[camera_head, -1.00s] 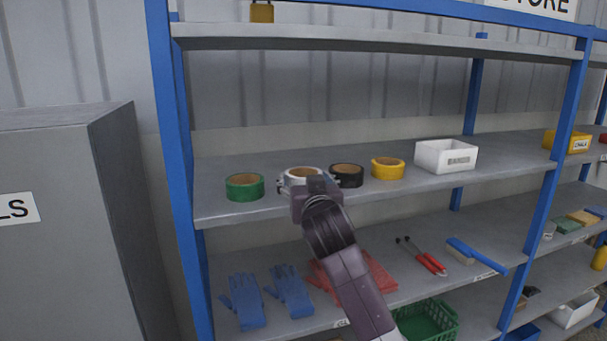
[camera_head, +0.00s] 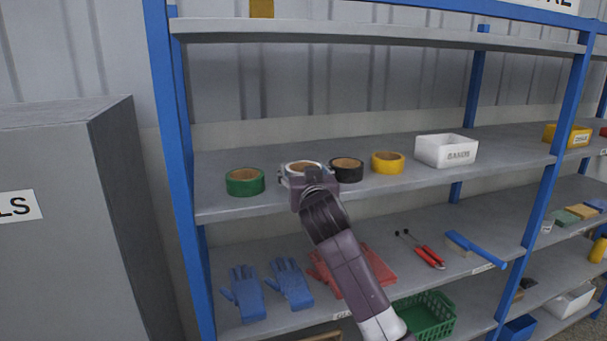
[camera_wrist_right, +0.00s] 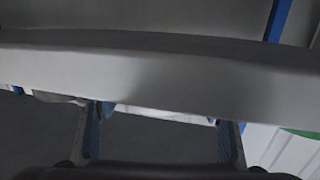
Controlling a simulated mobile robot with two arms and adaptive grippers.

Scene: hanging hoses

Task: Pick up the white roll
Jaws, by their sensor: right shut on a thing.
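The white roll (camera_head: 289,168) is on the upper middle shelf (camera_head: 225,205), between the green roll (camera_head: 245,183) and the black roll (camera_head: 347,172). Its pale rim and brown core show above my right gripper (camera_head: 305,180), which is shut on it from the front. The gripper hides the roll's lower front, so I cannot tell whether it touches the shelf. In the right wrist view, the two blue-padded fingers of my right gripper (camera_wrist_right: 160,140) stand apart below a wide pale band that I cannot identify. My left gripper is not in view.
The black roll is close to the gripper's right side. A yellow roll (camera_head: 387,163) and a white box (camera_head: 446,151) stand further right. A grey cabinet (camera_head: 60,220) stands at left.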

